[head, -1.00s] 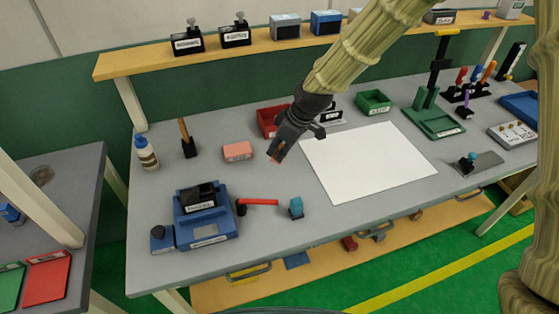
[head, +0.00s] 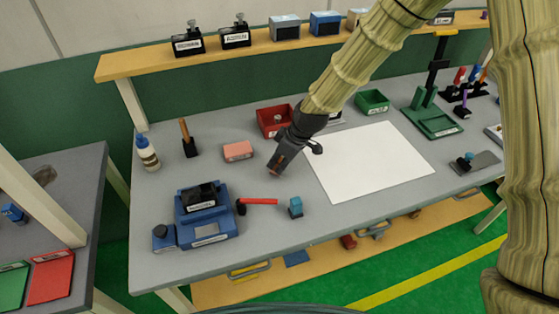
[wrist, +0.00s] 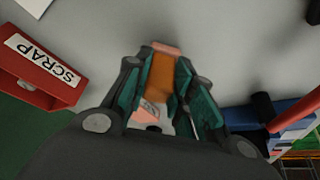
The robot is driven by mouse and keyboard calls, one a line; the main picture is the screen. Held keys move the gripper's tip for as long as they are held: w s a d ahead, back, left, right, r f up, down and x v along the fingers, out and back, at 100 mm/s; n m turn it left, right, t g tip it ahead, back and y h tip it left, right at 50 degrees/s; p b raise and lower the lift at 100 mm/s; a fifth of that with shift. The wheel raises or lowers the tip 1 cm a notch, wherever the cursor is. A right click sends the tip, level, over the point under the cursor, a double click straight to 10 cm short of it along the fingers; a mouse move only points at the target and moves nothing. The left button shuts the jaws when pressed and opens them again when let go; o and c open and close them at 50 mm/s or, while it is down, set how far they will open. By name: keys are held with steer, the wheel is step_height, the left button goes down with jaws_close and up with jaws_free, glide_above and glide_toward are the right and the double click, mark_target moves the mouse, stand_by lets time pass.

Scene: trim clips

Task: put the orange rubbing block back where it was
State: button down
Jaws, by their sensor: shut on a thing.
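My gripper (head: 276,168) is shut on an orange-brown block, the orange rubbing block (wrist: 160,74), which sits between its fingers with a paler pinkish end pointing out. In the head view only a small bit of the block shows at the fingertips. My gripper hangs over the grey bench, left of the white sheet (head: 375,160) and right of a salmon-pink labelled block (head: 238,151). That pink block also shows between the fingers in the wrist view (wrist: 148,112). I cannot tell the exact gap between the held block and the bench.
A red SCRAP bin (wrist: 40,70) stands behind my gripper. A red-handled hammer (head: 260,201), a small blue-topped item (head: 295,207) and a blue machine (head: 207,217) lie nearer the front. A green bin (head: 372,101) stands at the back. Bare bench surrounds the pink block.

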steer(key=c, duration=1.2)
jaws_free()
steer(key=shift+f, duration=0.15)
steer(key=shift+r, duration=0.25)
steer(key=b+v, duration=0.2)
steer(key=v, duration=0.9)
steer(key=shift+r, duration=0.4)
steer(key=shift+d, duration=0.15)
